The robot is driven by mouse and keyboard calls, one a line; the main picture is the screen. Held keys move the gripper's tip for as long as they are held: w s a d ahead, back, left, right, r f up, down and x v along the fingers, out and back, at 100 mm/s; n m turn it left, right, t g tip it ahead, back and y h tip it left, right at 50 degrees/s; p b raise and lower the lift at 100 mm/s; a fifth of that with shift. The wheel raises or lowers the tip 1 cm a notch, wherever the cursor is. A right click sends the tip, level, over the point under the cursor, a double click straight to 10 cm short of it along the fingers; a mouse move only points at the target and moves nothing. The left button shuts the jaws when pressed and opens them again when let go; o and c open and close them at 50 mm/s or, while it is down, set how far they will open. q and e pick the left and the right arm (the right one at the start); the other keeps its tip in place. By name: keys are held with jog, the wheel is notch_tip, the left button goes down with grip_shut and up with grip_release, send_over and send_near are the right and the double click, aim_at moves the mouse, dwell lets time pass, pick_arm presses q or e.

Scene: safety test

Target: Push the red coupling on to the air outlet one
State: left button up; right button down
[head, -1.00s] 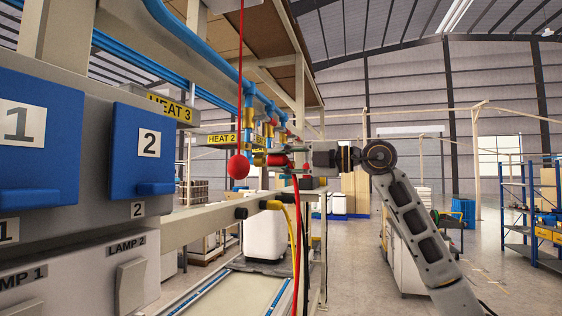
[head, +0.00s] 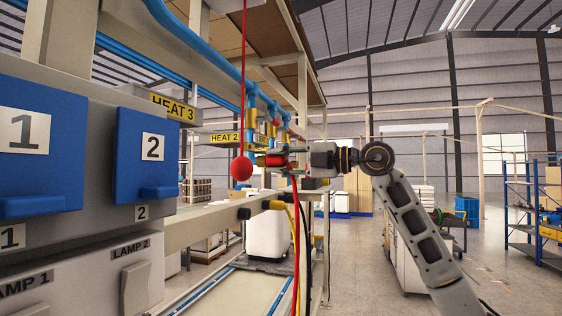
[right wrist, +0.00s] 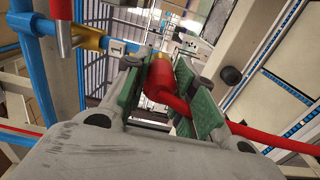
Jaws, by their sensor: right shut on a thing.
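The red coupling (head: 272,160) is in my right gripper (head: 285,159), beside the row of air outlets under the blue pipe. In the right wrist view the coupling (right wrist: 158,82) lies between the green finger pads of the gripper (right wrist: 172,92), which is shut on it. A brass piece shows at the coupling's far end. The outlet with the tag "1" (right wrist: 118,47) is just left of it, with a brass fitting (right wrist: 90,38) on a blue pipe. I cannot tell whether coupling and outlet touch. My left gripper is not in view.
A red hose (head: 295,230) hangs from the coupling. A red ball (head: 241,168) hangs on a red cord in front of the outlets. Blue numbered boxes (head: 148,158) stand on the panel at left.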

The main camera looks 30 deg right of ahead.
jog(key=c, duration=1.1)
grip_release()
jog(key=v, duration=1.1)
jog(key=shift+s+d, duration=0.3)
jog(key=shift+s, duration=0.1)
dwell(0.5)
